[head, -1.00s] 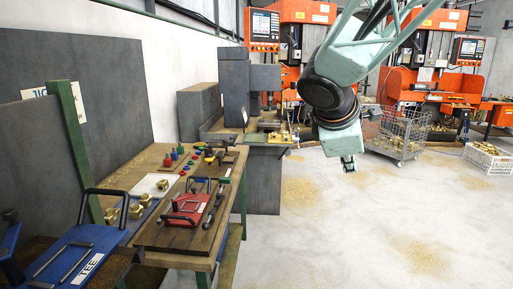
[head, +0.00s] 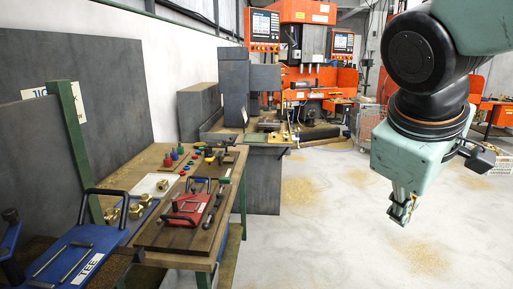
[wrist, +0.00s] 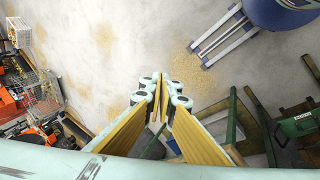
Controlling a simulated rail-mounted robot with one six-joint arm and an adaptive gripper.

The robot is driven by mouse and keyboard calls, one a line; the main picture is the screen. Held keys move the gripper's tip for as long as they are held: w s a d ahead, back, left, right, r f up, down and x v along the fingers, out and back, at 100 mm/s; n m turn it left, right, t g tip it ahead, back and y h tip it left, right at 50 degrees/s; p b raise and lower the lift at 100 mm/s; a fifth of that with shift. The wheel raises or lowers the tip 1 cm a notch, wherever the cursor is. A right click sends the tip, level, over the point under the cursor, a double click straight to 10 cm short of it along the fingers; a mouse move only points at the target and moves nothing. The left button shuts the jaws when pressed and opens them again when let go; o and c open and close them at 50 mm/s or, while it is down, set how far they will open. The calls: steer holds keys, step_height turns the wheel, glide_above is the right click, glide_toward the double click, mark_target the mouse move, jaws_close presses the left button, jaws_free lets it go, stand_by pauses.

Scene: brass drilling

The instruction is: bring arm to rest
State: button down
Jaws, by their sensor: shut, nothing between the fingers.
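My gripper (head: 401,208) hangs at the right of the head view, over open floor and well clear of the workbench. It points downward. In the wrist view the fingers (wrist: 160,82) meet at their tips. The gripper is shut with nothing between the fingers. The bulky arm links above it cover part of the orange machines behind.
An orange drilling machine (head: 302,12) stands at the back. The floor (head: 315,225) between bench and gripper is clear, with brass chips.

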steer(key=s+a+f+m+y, duration=0.1)
steer(key=s+a+m, duration=0.2)
steer(key=s, duration=0.5)
steer(key=s+a+f+m+y, duration=0.2)
steer(key=s+a+m, duration=0.1)
steer(key=s, duration=0.6)
steer(key=shift+s+a+m, duration=0.2)
steer(key=shift+a+m, duration=0.1)
steer(key=shift+a, duration=0.1)
stand_by(0.3)
